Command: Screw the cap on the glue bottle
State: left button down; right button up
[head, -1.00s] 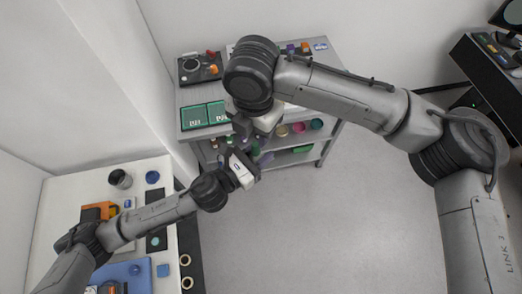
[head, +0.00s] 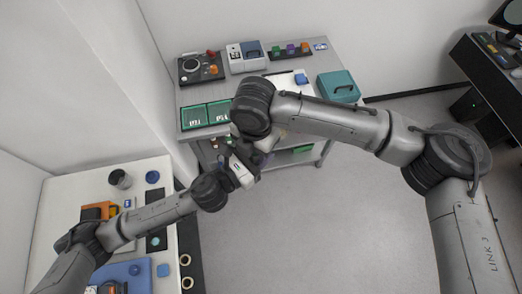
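I cannot make out the glue bottle or its cap in the head view. My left gripper (head: 234,153) is at the end of the arm from the left, in front of the bench. My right gripper (head: 242,142) is close above or against it, mostly hidden under its own dark wrist. The fingers of both overlap, so I cannot tell whether either is open or shut, or what they hold. A small purple patch (head: 262,158) shows beside the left gripper; I cannot tell whether it is held or lies on the shelf behind.
The grey bench (head: 310,43) carries green-framed panels (head: 206,114), a black dial device (head: 201,67), a grey-blue box (head: 246,56) and a teal case (head: 338,86). A white table (head: 63,193) with several items stands at left. The floor at right is clear.

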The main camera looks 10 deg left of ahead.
jog(key=shift+c, duration=0.4)
grip_shut()
jog(key=shift+o, duration=0.7)
grip_release()
jog(key=shift+r, duration=2.25)
jog(key=shift+o, duration=0.4)
jog(key=o, duration=0.5)
jog(key=shift+c, duration=0.2)
